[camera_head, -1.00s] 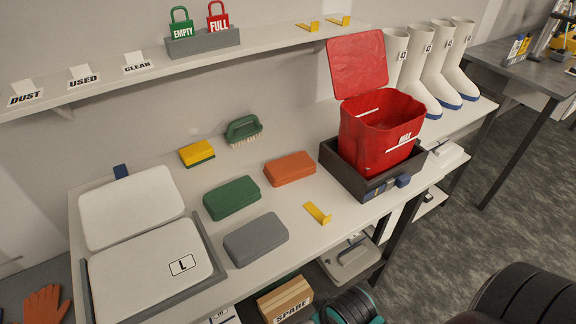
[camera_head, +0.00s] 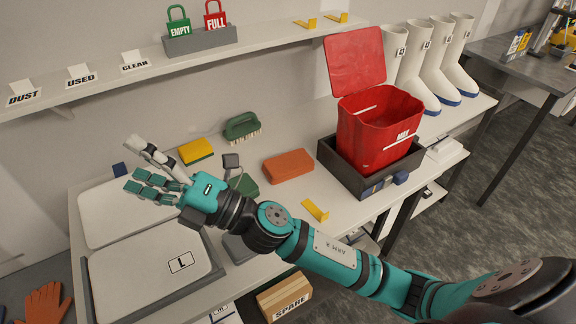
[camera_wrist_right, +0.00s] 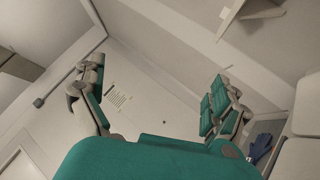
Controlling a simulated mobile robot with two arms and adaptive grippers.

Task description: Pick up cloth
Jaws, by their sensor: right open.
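Three folded, rounded pads that look like cloths lie on the bench: an orange one (camera_head: 288,166), a green one (camera_head: 243,185) and a grey one (camera_head: 238,250). The task does not say which one is meant. My right arm crosses in front of the green and grey ones and hides much of both. My right gripper (camera_head: 143,168) is open and empty, above the white lidded trays and left of the pads. In the right wrist view its spread fingers (camera_wrist_right: 155,100) have only pale surfaces between them. My left gripper is not in view.
A red open bin (camera_head: 375,138) stands in a dark tray at right. A yellow sponge (camera_head: 195,151), a green brush (camera_head: 242,127) and a yellow bracket (camera_head: 316,210) lie on the bench. White boots (camera_head: 422,62) stand farther right. A shelf (camera_head: 270,38) runs above with padlocks.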

